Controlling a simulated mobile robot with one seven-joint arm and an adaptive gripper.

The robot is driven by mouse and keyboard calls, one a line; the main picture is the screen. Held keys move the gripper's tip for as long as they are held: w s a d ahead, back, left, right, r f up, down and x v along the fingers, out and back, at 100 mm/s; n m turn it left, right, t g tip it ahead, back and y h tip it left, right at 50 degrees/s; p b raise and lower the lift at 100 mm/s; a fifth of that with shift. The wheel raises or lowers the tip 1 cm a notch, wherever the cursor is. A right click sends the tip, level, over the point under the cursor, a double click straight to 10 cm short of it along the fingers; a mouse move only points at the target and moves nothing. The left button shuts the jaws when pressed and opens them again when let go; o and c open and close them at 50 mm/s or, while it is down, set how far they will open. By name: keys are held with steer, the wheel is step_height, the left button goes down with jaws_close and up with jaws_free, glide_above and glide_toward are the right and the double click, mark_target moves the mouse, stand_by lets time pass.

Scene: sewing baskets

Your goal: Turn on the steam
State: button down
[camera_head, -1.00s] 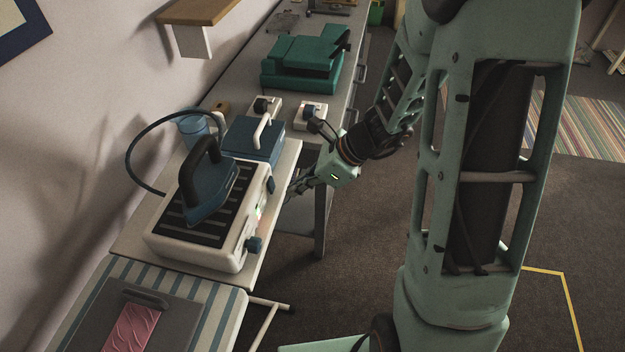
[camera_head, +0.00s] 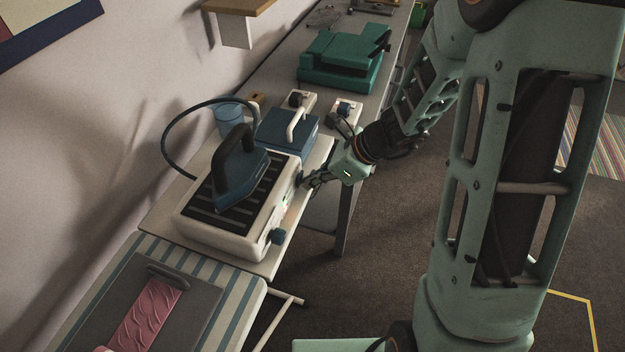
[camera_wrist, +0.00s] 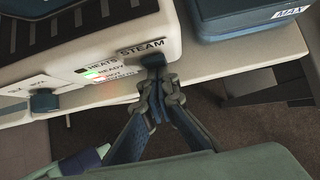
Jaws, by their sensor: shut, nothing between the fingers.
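The white steam station (camera_head: 240,235) stands on a pale stand, with a dark blue iron (camera_head: 242,180) resting on its ribbed black top. In the wrist view its front panel (camera_wrist: 150,27) carries the word STEAM above a small dark switch (camera_wrist: 153,60). The head view shows my gripper (camera_head: 308,183) at the station's right side.
A blue tank (camera_head: 287,137) with a white handle sits behind the station. A blue dial (camera_head: 278,237) projects from the station's front. A striped ironing board (camera_head: 190,275) with pink cloth (camera_head: 147,315) lies nearer. Power sockets (camera_head: 346,112) and a green case (camera_head: 342,58) are farther back.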

steer(key=shift+r, duration=0.15)
steer(key=shift+r+p, duration=0.7)
steer(key=shift+r, duration=0.05)
